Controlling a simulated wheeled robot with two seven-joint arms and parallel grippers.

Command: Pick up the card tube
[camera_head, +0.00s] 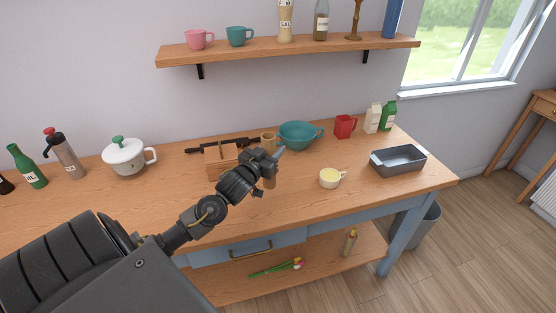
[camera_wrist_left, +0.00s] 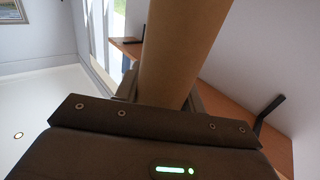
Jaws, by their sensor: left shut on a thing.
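The card tube is a plain tan cylinder. In the left wrist view the tube (camera_wrist_left: 182,50) fills the space between the fingers of my left gripper (camera_wrist_left: 162,95), which is shut on it. In the head view the left gripper (camera_head: 271,165) is over the middle of the worktop, and the tube's lower part (camera_head: 270,183) shows just beneath it. The gripper hides much of the tube. I cannot tell whether its lower end touches the wood. My right gripper is not in view.
A wall shelf (camera_head: 290,46) hangs above. The worktop's front right is clear.

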